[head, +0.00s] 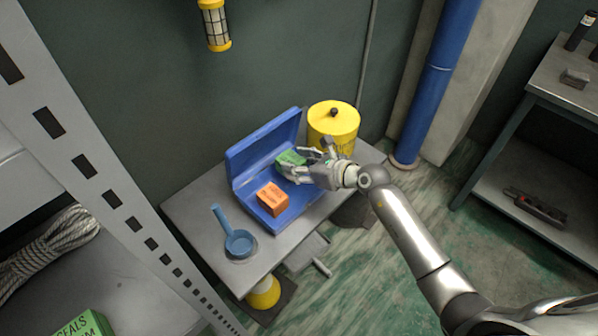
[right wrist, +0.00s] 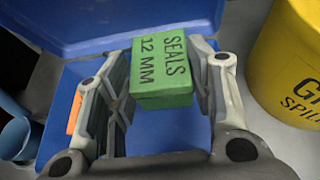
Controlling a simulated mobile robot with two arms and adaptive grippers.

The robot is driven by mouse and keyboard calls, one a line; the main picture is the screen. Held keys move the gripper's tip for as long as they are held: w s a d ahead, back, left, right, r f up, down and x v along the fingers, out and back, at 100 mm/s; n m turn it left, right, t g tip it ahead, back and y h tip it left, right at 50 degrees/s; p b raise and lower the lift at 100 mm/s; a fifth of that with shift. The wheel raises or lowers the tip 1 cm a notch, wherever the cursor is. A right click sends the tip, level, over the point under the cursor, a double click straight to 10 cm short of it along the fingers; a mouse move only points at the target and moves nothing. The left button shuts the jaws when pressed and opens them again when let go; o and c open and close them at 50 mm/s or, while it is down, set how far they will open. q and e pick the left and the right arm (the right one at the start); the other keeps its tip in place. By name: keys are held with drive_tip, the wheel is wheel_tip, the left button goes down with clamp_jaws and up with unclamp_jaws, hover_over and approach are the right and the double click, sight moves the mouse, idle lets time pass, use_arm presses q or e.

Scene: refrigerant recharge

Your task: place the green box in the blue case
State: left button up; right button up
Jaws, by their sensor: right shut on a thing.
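The green box (head: 291,157), marked "SEALS 12 MM" in the right wrist view (right wrist: 163,72), is between the fingers of my right gripper (head: 304,161). The gripper is shut on it. The blue case (head: 262,148) stands open on a grey table, its lid raised at the back. The box is over the far right part of the case, near the lid; I cannot tell whether it touches the case floor. An orange box (head: 272,199) sits in the near left part of the case. My left gripper is not in view.
A yellow drum (head: 334,122) stands right behind the case, close to my right gripper. Another green box (head: 84,326) and a rope (head: 45,250) are on the left shelf.

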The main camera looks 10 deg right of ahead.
drive_tip(key=shift+w+f, duration=0.2)
drive_tip(key=shift+f, duration=0.05)
drive_tip(key=shift+w+f, duration=0.15)
drive_tip(key=shift+f, duration=1.5)
drive_tip(key=shift+f+b, duration=0.25)
drive_tip(key=shift+b, duration=0.05)
drive_tip(key=o, duration=0.8)
drive_tip(key=shift+r, duration=0.1)
drive_tip(key=shift+c, duration=0.2)
drive_tip(key=shift+r, duration=0.1)
drive_tip(key=shift+d+r, duration=0.1)
drive_tip(key=shift+d, duration=0.1)
drive_tip(key=v, duration=1.2)
